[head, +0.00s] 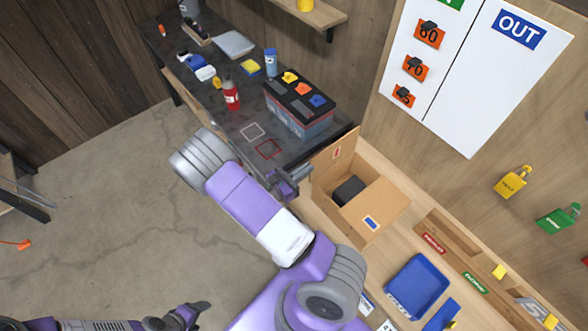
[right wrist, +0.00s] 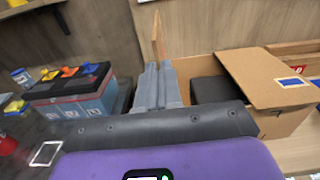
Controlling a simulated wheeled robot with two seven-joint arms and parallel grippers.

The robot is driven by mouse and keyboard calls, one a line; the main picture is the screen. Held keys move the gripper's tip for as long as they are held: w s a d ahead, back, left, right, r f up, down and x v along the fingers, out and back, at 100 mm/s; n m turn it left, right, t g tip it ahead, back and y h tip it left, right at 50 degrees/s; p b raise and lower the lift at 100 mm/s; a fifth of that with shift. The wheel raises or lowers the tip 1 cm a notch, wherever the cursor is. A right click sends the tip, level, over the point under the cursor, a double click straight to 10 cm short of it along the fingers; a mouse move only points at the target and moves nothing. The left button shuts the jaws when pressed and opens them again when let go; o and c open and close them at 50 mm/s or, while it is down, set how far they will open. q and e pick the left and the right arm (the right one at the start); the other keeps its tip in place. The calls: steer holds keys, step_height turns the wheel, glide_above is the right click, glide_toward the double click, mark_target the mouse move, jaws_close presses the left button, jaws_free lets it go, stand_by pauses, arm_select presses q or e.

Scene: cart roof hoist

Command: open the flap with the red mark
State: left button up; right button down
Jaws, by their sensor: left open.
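The cardboard box (head: 378,213) stands on the bench. Its flap with the red mark (head: 341,160) is raised upright at the box's left end, the mark facing the inside. In the right wrist view this flap (right wrist: 158,42) shows nearly edge-on, just beyond my fingertips. The flap with the blue mark (head: 384,204) lies over part of the opening. A dark block (head: 348,190) is inside the box. My right gripper (head: 301,172) is at the outer side of the raised flap, its fingers together; contact is unclear. My left gripper (head: 206,307) is open, low over the floor.
A battery (head: 300,118) with coloured caps stands left of the box, near my right gripper. A red bottle (head: 231,95) is farther left on the dark bench. A blue tray (head: 417,285) lies right of the box.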

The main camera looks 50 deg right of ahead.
steer(key=shift+w, duration=0.1)
stand_by(0.3)
steer(key=c, duration=1.3)
jaws_free()
steer(key=w+a+b, duration=0.1)
steer(key=a, duration=0.6)
steer(key=shift+a, duration=0.25)
steer(key=shift+w, duration=0.1)
